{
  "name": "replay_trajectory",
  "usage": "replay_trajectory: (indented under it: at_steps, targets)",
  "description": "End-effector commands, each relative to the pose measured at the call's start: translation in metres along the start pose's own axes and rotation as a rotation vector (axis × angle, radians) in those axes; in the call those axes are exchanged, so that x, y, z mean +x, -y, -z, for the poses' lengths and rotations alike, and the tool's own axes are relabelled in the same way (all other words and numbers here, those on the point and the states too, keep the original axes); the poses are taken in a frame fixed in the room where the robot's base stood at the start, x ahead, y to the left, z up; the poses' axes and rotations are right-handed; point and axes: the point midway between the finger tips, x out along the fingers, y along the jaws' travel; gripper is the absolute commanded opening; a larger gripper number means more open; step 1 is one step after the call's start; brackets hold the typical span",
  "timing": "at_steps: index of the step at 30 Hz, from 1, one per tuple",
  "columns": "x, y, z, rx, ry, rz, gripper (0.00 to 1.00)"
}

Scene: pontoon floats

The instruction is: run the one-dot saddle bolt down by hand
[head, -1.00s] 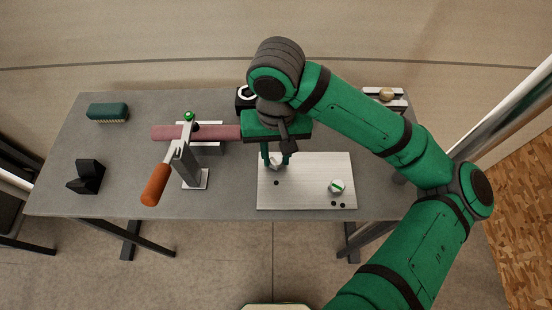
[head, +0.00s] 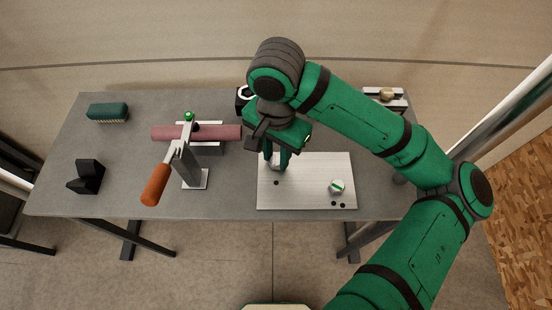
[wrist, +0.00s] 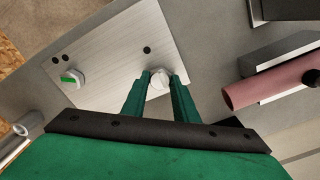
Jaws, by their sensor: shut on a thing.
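The one-dot saddle bolt (wrist: 157,83) has a pale round head and sits at the plate's edge area, near a single dark dot (head: 277,183). My gripper (wrist: 161,76) points down over it, with its two green fingers shut on the head from both sides. In the head view my gripper (head: 277,168) largely hides this bolt. The light metal plate (head: 305,165) lies flat on the table. A second bolt (head: 337,186) with a green stripe across its head stands on the plate's right part, near two dark dots. How deep the gripped bolt sits cannot be told.
Left of my gripper, a clamp with an orange handle (head: 154,185) stands by a pinkish tube (head: 165,132). A green brush (head: 108,111) and a black block (head: 87,176) lie further left. A metal fixture (head: 383,93) is at the back right. The table's front right is clear.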

Motion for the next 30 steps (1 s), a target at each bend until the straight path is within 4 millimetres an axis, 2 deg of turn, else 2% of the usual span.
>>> replay_trajectory:
  at_steps: [6,12,21,22,23,30]
  targets:
    - [0.0004,-0.0004,-0.0002,0.252,0.0,-0.001,0.07]
    - [0.0005,-0.0004,-0.0002,0.43,0.0,-0.001,0.07]
    - [0.0006,-0.0004,-0.0002,0.46,0.0,-0.001,0.07]
    - [0.0006,-0.0004,-0.0002,0.459,0.0,-0.001,0.34]
    - [0.0006,-0.0004,-0.0002,0.459,0.0,-0.001,0.41]
    - [0.0005,-0.0001,-0.0001,0.458,0.0,-0.001,0.41]
